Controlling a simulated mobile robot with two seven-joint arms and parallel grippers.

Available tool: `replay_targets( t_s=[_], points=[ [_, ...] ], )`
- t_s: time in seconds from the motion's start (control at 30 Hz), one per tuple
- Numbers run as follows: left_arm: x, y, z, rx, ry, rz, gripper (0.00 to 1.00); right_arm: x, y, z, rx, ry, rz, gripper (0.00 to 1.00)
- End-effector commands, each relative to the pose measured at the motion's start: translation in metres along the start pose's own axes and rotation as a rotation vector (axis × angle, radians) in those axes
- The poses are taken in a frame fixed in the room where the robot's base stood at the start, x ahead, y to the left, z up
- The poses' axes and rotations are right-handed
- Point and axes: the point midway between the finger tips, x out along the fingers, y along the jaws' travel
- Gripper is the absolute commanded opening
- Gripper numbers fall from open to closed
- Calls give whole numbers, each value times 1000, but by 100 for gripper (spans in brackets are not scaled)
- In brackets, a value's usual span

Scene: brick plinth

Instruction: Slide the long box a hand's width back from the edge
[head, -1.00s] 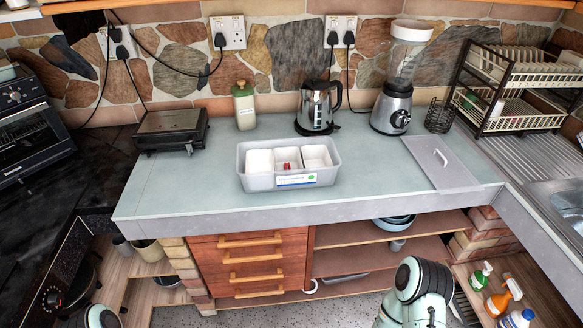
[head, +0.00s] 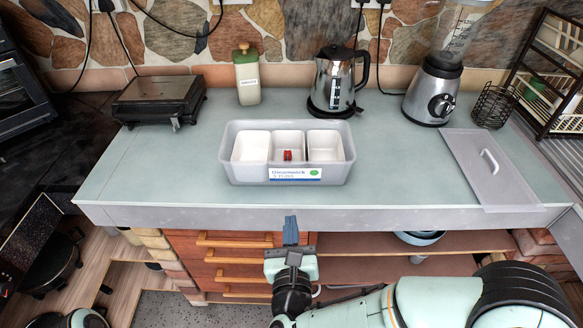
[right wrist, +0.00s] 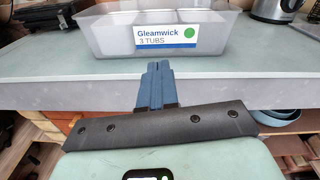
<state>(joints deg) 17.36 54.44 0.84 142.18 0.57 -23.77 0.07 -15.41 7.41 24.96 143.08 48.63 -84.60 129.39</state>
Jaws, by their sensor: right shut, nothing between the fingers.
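The long box (head: 240,175) is a grey, open-topped tray with a "Gleamwick 3 TUBS" label. It sits on the pale counter a short way in from the front edge and holds three white tubs, with a small red item in the middle one. It also shows in the right wrist view (right wrist: 95,36). My right gripper (head: 291,222) is shut and empty. Its blue fingers point at the counter's front edge, in front of the box and apart from it; they also show in the right wrist view (right wrist: 156,68). My left gripper is not in view.
The counter (head: 400,170) is clear on both sides of the box. A black grill (head: 158,100) is at left. A grey lid (head: 490,168) lies at right.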

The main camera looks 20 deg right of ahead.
Motion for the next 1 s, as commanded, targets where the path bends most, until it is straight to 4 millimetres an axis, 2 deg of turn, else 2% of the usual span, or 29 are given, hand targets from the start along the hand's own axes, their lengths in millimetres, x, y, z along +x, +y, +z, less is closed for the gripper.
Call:
replay_targets(
  t_s=[0.13,0.27,0.37,0.7,0.83,1.0],
  points=[
    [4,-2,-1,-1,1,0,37,-9,-7,17,140,-50,-37,0],
    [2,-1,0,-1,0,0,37,0,-10,20,155,-53,-45,0],
    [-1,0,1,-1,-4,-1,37,16,-11,21,153,-51,-46,0],
    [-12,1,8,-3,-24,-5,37,88,-13,24,151,-51,-43,0],
    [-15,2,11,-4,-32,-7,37,109,-14,25,150,-52,-42,0],
    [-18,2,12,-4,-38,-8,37,125,-14,26,150,-52,-41,0]
  ],
)
